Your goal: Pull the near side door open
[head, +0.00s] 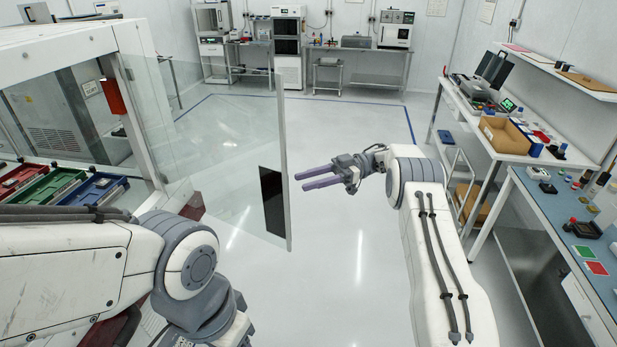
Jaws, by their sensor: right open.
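The near side door is a clear glass panel (225,150) with a pale metal edge on its right. It stands swung out from the white handler cabinet (65,47) on the left, with open floor showing beyond it. A black rectangular plate (272,200) sits low near its free edge. My right gripper (299,181) is open, its two purple fingers pointing left toward the door's free edge. The fingertips appear just right of that edge; I cannot tell whether they touch it. My left arm crosses the lower left, and its gripper is out of the picture.
Red, green and blue bins (45,187) lie inside the cabinet. A workbench (487,137) with a laptop and cardboard tray stands at right, beside a blue-topped bench (570,225). Instruments line the back wall. The middle floor (345,130) is clear.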

